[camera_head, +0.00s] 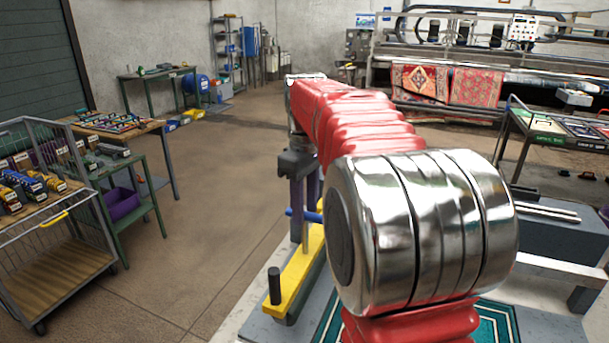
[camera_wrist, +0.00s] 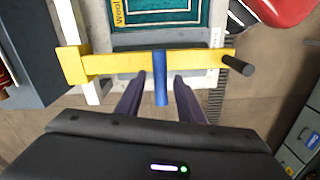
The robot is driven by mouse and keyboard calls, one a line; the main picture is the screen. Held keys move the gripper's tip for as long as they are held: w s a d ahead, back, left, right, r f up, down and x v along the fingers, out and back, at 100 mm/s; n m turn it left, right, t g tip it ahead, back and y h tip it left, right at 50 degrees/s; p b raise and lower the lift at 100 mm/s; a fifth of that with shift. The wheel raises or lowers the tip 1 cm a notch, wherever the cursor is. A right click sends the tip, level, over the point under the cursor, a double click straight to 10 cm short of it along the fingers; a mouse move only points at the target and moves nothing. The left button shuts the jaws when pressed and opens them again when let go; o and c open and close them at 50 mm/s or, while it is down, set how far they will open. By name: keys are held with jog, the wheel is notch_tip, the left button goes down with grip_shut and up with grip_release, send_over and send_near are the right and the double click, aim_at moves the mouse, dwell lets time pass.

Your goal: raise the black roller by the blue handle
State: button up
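A yellow bar (camera_wrist: 110,63) lies across the wrist view, with a blue handle (camera_wrist: 160,88) sticking out from its middle toward me. A black ribbed cylinder (camera_wrist: 238,65), which looks like the black roller, is at the bar's right end. In the camera_head view the yellow bar (camera_head: 298,272), black cylinder (camera_head: 275,286) and part of the blue handle (camera_head: 292,212) show below my arm. My gripper (camera_wrist: 160,80) is open, with one purple finger on each side of the blue handle and a gap on both sides. It also shows in the camera_head view (camera_head: 305,225).
A green-bordered rug (camera_wrist: 170,12) lies beyond the bar on a pale bed. A wheeled cage trolley (camera_head: 50,270) and green-legged benches (camera_head: 135,190) stand at left. A large rug machine (camera_head: 480,60) is at the back. The floor (camera_head: 215,180) between is clear.

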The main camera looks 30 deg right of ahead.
notch_tip(320, 180, up, 9)
dwell(0.4)
jog(key=shift+a, duration=0.15)
dwell(0.4)
jog(key=s+a+f+t, duration=0.1)
jog(key=s+a, duration=0.2)
jog(key=a, duration=0.1)
jog(key=s+a+f+m+t, duration=0.1)
jog(key=s+a+f, duration=0.1)
jog(key=s+a, duration=0.1)
jog(key=s+a+f+m, duration=0.1)
jog(key=s+a, duration=0.2)
jog(key=a, duration=0.1)
jog(key=shift+a+f+t+h, duration=0.2)
jog(key=shift+a+t+h, duration=0.1)
jog(key=shift+a+t, duration=0.1)
jog(key=s+a+f+m+t, duration=0.2)
jog(key=s+a+f, duration=0.5)
jog(key=s+f, duration=0.3)
jog(key=shift+s+a+f+m+t, duration=0.2)
jog(key=shift+a+f+m+t, duration=0.15)
jog(key=shift+f, duration=0.45)
